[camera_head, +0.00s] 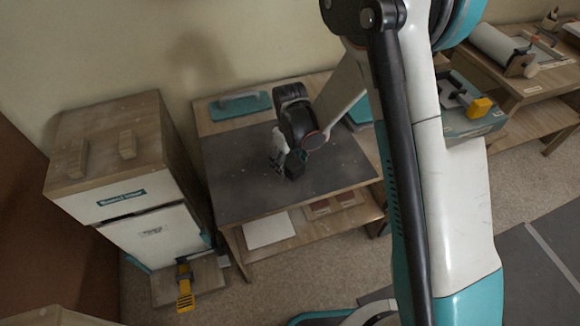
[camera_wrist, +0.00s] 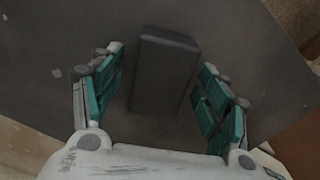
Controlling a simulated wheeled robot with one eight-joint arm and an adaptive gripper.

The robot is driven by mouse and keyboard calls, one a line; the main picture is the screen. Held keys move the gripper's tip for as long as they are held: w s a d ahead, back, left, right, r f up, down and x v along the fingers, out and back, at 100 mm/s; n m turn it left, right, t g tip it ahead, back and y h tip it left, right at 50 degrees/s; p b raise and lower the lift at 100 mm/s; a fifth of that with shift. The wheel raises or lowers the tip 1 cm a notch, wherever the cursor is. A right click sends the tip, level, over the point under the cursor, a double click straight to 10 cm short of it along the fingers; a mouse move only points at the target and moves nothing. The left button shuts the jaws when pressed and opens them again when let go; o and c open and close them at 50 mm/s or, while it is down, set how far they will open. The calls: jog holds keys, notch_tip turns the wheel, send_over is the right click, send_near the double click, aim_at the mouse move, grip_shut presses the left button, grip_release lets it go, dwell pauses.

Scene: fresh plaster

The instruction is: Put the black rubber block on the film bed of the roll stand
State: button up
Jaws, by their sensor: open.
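The black rubber block (camera_head: 295,165) is on the dark top of the low wooden table in the head view. In the wrist view the block (camera_wrist: 163,70) lies between the two teal-padded fingers, with a gap on each side. My gripper (camera_head: 285,159) is open around the block and holds nothing; it also shows in the wrist view (camera_wrist: 162,64). What looks like the roll stand (camera_head: 497,48), with a pale roll, is on a wooden table at the upper right, far from my gripper. Its film bed is hard to make out.
A wooden cabinet (camera_head: 110,150) stands left of the low table (camera_head: 235,185). A teal-based trowel (camera_head: 240,104) lies at the table's back. A box with a yellow-ended tool (camera_head: 480,107) is at the right.

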jog(key=shift+r, duration=0.1)
jog(key=c, duration=1.4)
